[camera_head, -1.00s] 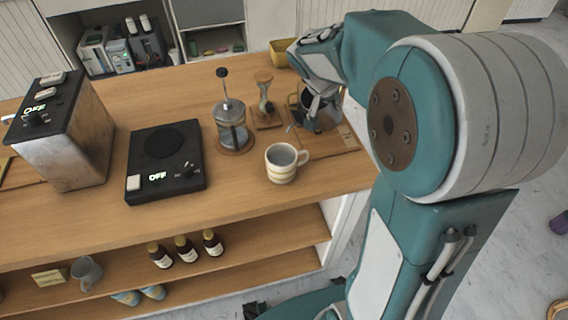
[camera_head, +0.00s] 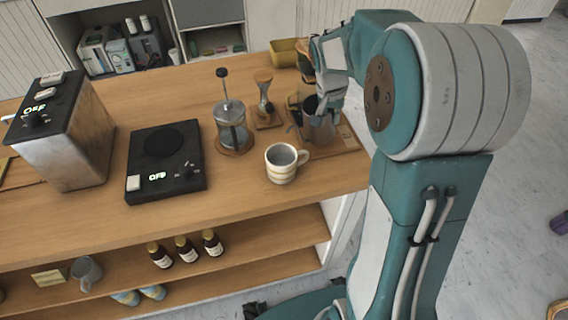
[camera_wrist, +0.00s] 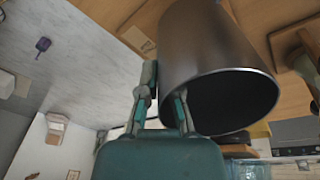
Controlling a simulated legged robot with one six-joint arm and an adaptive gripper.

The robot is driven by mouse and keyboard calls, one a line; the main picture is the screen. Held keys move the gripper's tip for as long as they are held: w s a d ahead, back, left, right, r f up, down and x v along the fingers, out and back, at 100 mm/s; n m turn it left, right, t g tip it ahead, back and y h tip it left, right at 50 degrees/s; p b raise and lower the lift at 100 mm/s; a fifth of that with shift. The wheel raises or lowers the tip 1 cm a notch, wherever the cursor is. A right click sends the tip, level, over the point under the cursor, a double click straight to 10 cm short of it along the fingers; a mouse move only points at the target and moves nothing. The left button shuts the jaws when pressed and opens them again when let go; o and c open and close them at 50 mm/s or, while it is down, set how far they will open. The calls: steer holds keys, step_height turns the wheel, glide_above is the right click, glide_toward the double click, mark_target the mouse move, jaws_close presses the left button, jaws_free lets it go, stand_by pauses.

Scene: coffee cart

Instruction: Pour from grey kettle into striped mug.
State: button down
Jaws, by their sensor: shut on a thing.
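The striped mug (camera_head: 281,163), cream with tan bands, stands upright on the wooden counter with its handle to the right. Its inside looks grey; I cannot tell whether it holds liquid. The grey kettle (camera_head: 319,131) is behind and to the right of the mug, above or on a wooden board, partly hidden by my gripper (camera_head: 324,102). Its thin spout points left. In the wrist view the kettle (camera_wrist: 190,45) fills the upper middle, with its dark opening showing. My gripper (camera_wrist: 160,100) is shut on the kettle at its side. I cannot tell whether its base touches the board.
A French press (camera_head: 231,128) and an hourglass-shaped glass dripper (camera_head: 265,105) stand left of the kettle. A black hot plate (camera_head: 166,185) and a metal box (camera_head: 65,150) are further left. A yellow bin (camera_head: 286,52) stands at the back. Counter in front of the mug is clear.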

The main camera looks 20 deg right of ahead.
steer(key=shift+f+g+y, duration=0.5)
steer(key=shift+f+y, duration=0.4)
steer(key=shift+f, duration=0.35)
steer(key=shift+r, duration=0.1)
steer(key=shift+w+r, duration=0.1)
steer(key=shift+r, duration=2.45)
